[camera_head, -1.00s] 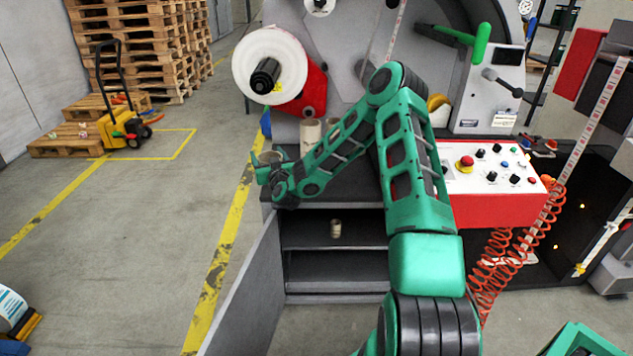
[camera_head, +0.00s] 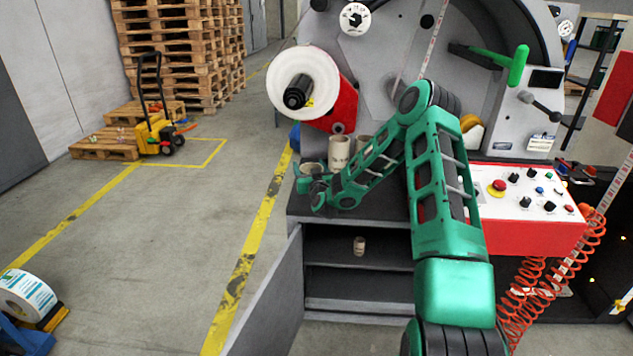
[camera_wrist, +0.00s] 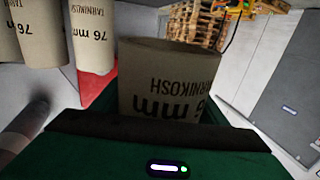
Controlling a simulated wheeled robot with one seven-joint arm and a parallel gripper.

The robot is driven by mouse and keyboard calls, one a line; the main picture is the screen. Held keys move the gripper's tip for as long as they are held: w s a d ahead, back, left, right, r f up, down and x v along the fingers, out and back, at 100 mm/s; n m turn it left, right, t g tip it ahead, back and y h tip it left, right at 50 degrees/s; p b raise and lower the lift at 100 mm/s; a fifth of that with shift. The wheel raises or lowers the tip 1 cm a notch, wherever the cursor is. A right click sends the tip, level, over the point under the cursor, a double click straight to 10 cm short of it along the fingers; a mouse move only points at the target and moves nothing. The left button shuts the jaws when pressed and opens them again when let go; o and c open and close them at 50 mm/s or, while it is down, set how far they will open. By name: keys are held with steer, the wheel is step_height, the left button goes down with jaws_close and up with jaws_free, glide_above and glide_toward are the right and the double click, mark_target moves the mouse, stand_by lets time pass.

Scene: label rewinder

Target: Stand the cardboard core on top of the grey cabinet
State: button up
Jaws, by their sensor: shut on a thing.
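My gripper (camera_head: 312,184) is shut on a cardboard core (camera_head: 313,168) at the left end of the grey cabinet's top (camera_head: 380,208). In the wrist view the held core (camera_wrist: 170,78) fills the middle, its "76 mm" print upside down and its lower part hidden by my gripper (camera_wrist: 165,125). It looks roughly upright in the head view. I cannot tell whether its bottom touches the cabinet. More cores (camera_head: 339,152) stand on the cabinet just behind; they also show at the wrist view's upper left (camera_wrist: 92,38).
A smaller core (camera_head: 359,245) stands on the shelf inside the cabinet, whose door (camera_head: 268,295) hangs open. A white roll (camera_head: 303,82) on a spindle is above the held core. A red control panel (camera_head: 525,205) is to the right.

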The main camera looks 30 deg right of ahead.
steer(key=shift+w+d+f, duration=0.25)
steer(key=shift+d+f, duration=0.6)
steer(key=shift+f, duration=0.3)
steer(key=shift+w+d+f, duration=0.3)
steer(key=shift+d+f, duration=0.5)
steer(key=shift+f, duration=0.4)
steer(key=shift+w+d+f, duration=0.25)
steer(key=shift+d+f, duration=0.6)
steer(key=shift+f, duration=0.3)
steer(key=o, duration=1.1)
steer(key=shift+a+v, duration=0.1)
steer(key=shift+v, duration=2.1)
steer(key=shift+a+v, duration=0.15)
steer(key=shift+v, duration=3.5)
steer(key=shift+s+d, duration=0.1)
steer(key=shift+s, duration=0.05)
